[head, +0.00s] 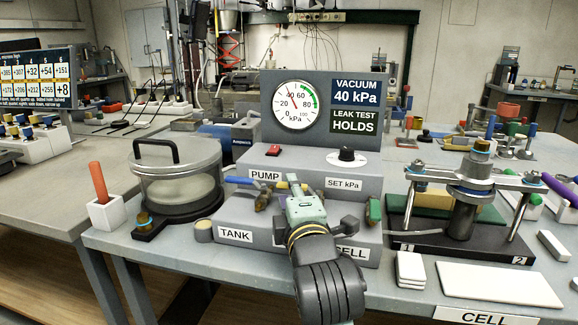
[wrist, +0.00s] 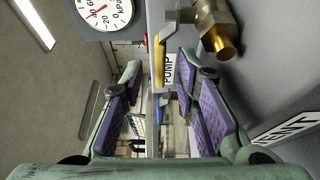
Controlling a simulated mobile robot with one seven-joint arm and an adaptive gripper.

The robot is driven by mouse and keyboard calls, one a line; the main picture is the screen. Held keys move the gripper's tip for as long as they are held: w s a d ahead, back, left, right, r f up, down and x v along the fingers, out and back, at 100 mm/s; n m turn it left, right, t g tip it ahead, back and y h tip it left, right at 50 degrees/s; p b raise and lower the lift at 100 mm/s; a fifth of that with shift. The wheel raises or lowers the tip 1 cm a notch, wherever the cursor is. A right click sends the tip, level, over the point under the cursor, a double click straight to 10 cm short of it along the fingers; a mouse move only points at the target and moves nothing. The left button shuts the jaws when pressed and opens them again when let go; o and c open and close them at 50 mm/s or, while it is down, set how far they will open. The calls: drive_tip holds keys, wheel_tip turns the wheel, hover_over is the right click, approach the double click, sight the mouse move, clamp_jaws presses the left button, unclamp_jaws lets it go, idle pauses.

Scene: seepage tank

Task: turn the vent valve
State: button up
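A brass valve (wrist: 217,30) with a yellow lever (wrist: 159,62) shows at the top of the wrist view. A VENT label (wrist: 287,130) is on the grey panel at lower right there; I cannot tell for sure which valve it names. My gripper (wrist: 160,72) is open, with purple pads apart and nothing held. The yellow lever lies in the gap between the fingertips in the picture; I see no contact. In the head view my gripper (head: 295,190) is over the valve panel and hides its middle. A blue lever (head: 241,181) is left of it.
The TANK label (head: 235,234) and a green handle (head: 374,212) flank my arm. The glass tank (head: 178,180) stands left and the clamped cell (head: 468,195) right. The pump box (head: 330,178) with gauge (head: 296,107) is behind. White plates (head: 497,284) lie front right.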

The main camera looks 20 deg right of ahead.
drive_tip(key=p, duration=0.3)
drive_tip(key=shift+w+r+p, duration=0.25)
drive_tip(key=shift+r+p, duration=0.05)
drive_tip(key=shift+p, duration=0.05)
drive_tip(key=shift+w+d+p, duration=0.15)
drive_tip(key=shift+w+p, duration=0.65)
drive_tip(key=shift+p, duration=0.05)
drive_tip(key=shift+w+d+f+p, duration=0.1)
drive_tip(key=shift+w+f+p, duration=0.2)
drive_tip(key=shift+w+p, duration=0.2)
drive_tip(key=shift+c, duration=0.5)
clamp_jaws()
